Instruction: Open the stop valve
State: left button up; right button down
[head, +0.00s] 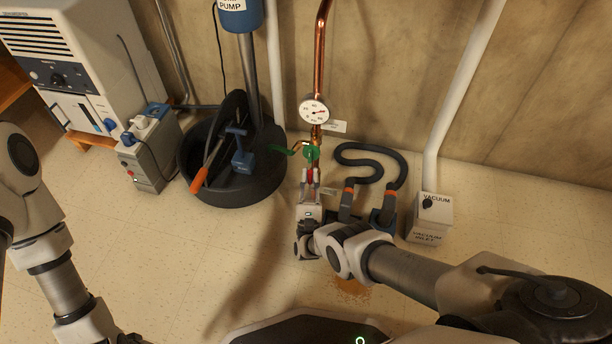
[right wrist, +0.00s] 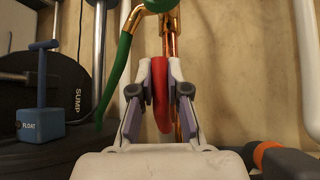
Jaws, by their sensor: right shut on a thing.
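The stop valve's red lever (right wrist: 160,95) points down, roughly in line with the copper pipe (head: 320,50) behind it. My right gripper (head: 311,176) is shut on the lever, with one finger on each side of it. In the right wrist view the gripper (right wrist: 160,90) hides part of the lever's sides. The valve body is mostly hidden behind the green handle (head: 311,153) and my gripper. My left arm shows at the left edge of the head view, but its gripper does not show.
A pressure gauge (head: 314,111) sits on the pipe above. The black sump tub (head: 262,180), with a blue float (head: 242,160), stands left. Dark hoses (head: 396,175) and a vacuum inlet box (head: 431,217) stand right.

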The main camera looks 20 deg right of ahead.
jog(key=shift+d+m+h, duration=0.15)
jog(key=shift+m+h, duration=0.25)
jog(key=c, duration=1.1)
grip_release()
jog(key=shift+c, duration=0.2)
